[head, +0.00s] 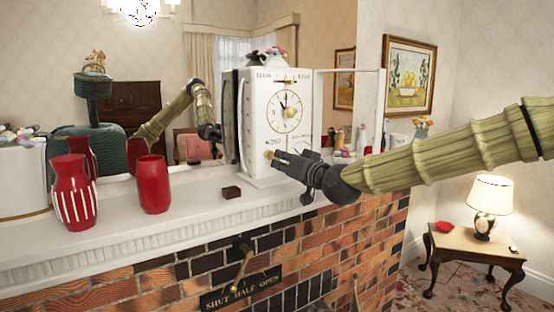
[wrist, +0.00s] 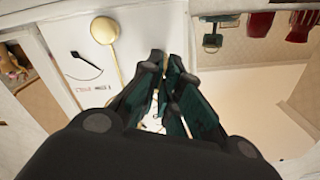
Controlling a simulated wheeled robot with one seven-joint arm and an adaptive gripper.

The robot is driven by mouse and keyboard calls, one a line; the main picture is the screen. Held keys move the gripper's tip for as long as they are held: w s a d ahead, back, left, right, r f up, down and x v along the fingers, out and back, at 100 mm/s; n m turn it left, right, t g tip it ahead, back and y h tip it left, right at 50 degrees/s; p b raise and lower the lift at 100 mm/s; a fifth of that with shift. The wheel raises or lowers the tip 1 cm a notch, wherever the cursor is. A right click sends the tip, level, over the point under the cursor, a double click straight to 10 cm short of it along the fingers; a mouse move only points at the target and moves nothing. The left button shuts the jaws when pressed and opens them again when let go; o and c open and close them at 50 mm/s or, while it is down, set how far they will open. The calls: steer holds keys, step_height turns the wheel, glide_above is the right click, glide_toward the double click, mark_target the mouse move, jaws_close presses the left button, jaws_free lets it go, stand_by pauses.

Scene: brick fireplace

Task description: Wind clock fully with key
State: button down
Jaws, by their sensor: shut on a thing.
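The white clock (head: 262,90) stands upright on the mantel, its dial with black hands facing me. The glass door (head: 345,72) stands open to its right. My gripper (head: 274,156) is at the lower left of the clock's front, near the small lettering, shut on the brass key (head: 268,155). Most of the key is hidden by the fingers, and I cannot tell how deep it sits in the clock. In the wrist view the fingers (wrist: 165,64) are close together before the white clock face (wrist: 75,45), beside a gold disc on a stem (wrist: 103,30).
A small dark box (head: 231,193) lies in front of the clock. A mirror stands behind. A side table (head: 460,245) with a lamp (head: 490,200) is at right.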

steer(key=m, duration=0.3)
steer(key=shift+b, duration=0.3)
steer(key=shift+a+r+m, duration=0.1)
steer(key=shift+m, duration=0.7)
steer(key=m+b, duration=0.1)
steer(key=m, duration=0.2)
steer(key=shift+m, duration=0.8)
